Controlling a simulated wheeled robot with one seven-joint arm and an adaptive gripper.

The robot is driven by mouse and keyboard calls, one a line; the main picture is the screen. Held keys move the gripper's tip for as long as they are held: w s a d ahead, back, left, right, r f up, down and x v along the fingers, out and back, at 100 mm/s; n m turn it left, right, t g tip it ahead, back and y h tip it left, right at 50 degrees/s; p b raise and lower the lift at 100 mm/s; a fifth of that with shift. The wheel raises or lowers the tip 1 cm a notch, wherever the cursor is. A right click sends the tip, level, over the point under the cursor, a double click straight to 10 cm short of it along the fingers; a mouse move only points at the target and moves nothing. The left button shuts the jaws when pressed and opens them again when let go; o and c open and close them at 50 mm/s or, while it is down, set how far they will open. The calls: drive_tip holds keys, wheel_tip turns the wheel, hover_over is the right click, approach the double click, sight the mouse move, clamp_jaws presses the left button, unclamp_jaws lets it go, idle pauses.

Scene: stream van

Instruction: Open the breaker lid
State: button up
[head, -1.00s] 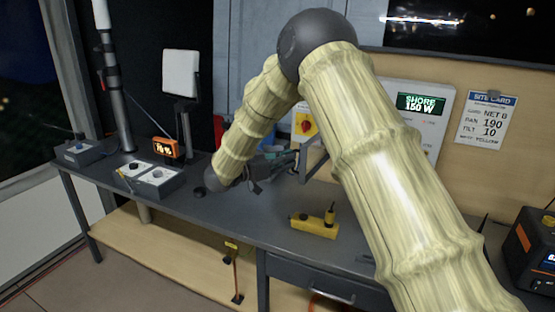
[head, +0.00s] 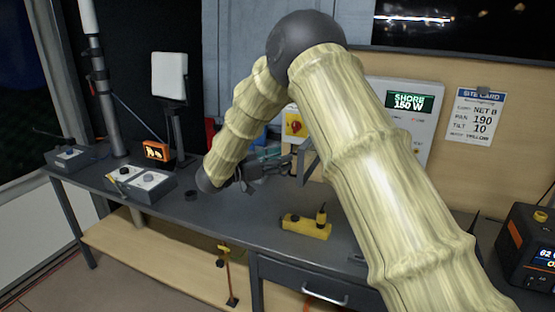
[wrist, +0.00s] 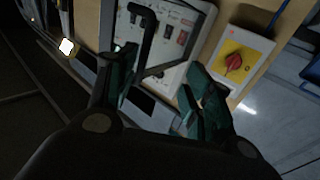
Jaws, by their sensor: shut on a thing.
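The breaker lid (head: 309,162) shows in the head view as a dark grey frame standing out from the wall panel. In the wrist view its dark frame (wrist: 147,38) crosses between my fingers, in front of the white breaker panel (wrist: 172,42) with its dark switches. My gripper (head: 268,168) is at the frame's left side, partly behind my arm in the head view. In the wrist view my gripper (wrist: 165,90) has its teal-padded fingers on either side of the lid's lower part, closed on it. The exact contact is dark and hard to see.
A red knob on a yellow plate (wrist: 235,62) is right of the breaker panel. A yellow tool (head: 306,225) lies on the dark bench (head: 240,222). Control boxes (head: 140,183) and an orange display (head: 157,151) stand left. The bench front is mostly clear.

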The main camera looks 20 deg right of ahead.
drive_tip(key=shift+o, duration=0.3)
drive_tip(key=shift+d+r, duration=0.1)
drive_tip(key=shift+d, duration=0.25)
drive_tip(key=shift+a, duration=0.45)
drive_tip(key=shift+c, duration=0.5)
drive_tip(key=s+a, duration=0.2)
drive_tip(key=a, duration=0.9)
drive_tip(key=shift+s+a, duration=0.15)
drive_tip(key=shift+a, duration=0.1)
drive_tip(key=shift+a+f, duration=0.1)
drive_tip(key=shift+f, duration=0.1)
